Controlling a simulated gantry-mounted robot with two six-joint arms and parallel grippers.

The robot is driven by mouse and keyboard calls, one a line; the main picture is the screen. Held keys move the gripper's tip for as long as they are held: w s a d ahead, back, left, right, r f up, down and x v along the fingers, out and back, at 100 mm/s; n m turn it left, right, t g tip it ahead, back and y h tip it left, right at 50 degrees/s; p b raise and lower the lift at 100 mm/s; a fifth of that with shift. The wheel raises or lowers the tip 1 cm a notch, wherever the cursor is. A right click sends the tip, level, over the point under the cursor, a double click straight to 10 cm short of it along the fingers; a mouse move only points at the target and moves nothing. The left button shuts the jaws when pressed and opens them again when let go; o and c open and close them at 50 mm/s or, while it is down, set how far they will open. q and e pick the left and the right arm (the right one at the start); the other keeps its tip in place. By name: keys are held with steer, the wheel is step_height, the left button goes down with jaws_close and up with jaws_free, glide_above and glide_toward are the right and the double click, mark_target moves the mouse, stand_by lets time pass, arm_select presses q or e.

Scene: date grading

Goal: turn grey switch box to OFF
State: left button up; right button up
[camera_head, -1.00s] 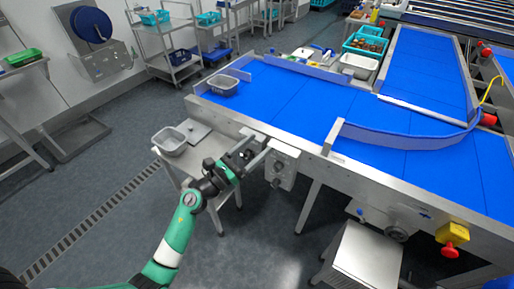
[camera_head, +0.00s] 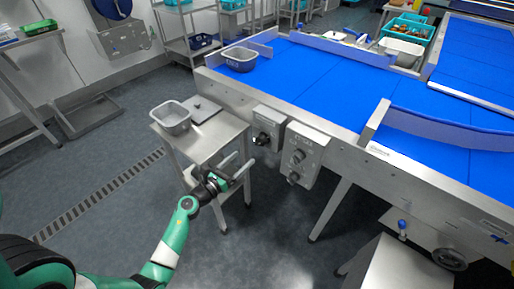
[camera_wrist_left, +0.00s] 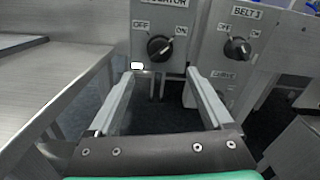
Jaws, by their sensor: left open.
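Two grey switch boxes hang on the conveyor's side. The left one (camera_head: 268,127) has a black knob (camera_wrist_left: 160,47) between OFF and ON marks in the left wrist view; its label, ending in "LATOR", is cut off at the top. The knob's pale mark seems turned toward ON. The right box (camera_head: 306,150), labelled BELT with an unclear number, has a similar knob (camera_wrist_left: 237,49), also seemingly toward ON. My left gripper (camera_head: 246,158) is open and empty, below and left of the left box. In the wrist view its fingertips (camera_wrist_left: 159,73) lie below the left knob, apart from it.
A steel side table (camera_head: 217,136) with a grey tub (camera_head: 171,118) stands left of the boxes, close to my gripper. The blue conveyor belt (camera_head: 310,82) runs above. A steel cabinet (camera_head: 385,268) stands at the lower right. Open floor lies in front.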

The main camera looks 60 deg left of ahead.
mark_target(258, 144)
arm_select(q)
steer(key=b+x, duration=0.2)
steer(key=x, duration=0.7)
steer(key=shift+w+a, duration=0.2)
steer(key=shift+w, duration=0.15)
jaws_close()
